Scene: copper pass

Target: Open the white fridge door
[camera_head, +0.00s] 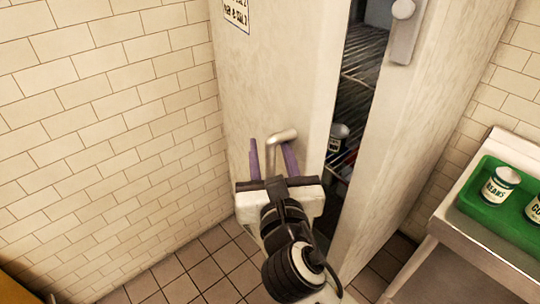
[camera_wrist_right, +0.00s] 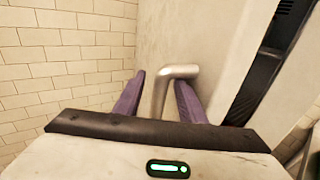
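The white fridge door (camera_head: 285,70) stands ajar, with a dark gap along its right edge. Its bent metal handle (camera_head: 283,136) is on the door's lower part and also shows in the right wrist view (camera_wrist_right: 178,72). My right gripper (camera_head: 273,158) is at the handle, its purple fingers spread on either side of it. In the wrist view the fingers (camera_wrist_right: 158,95) are open, and the handle is nearer the right one. I cannot tell whether it touches that finger. My left gripper is not in view.
Wire shelves (camera_head: 362,70) and a can (camera_head: 339,131) show inside the fridge (camera_head: 400,130). At right, a metal counter (camera_head: 478,238) carries a green tray (camera_head: 482,205) with cans (camera_head: 500,186). A tiled wall (camera_head: 100,120) is at left. Some tiled floor (camera_head: 205,268) is clear.

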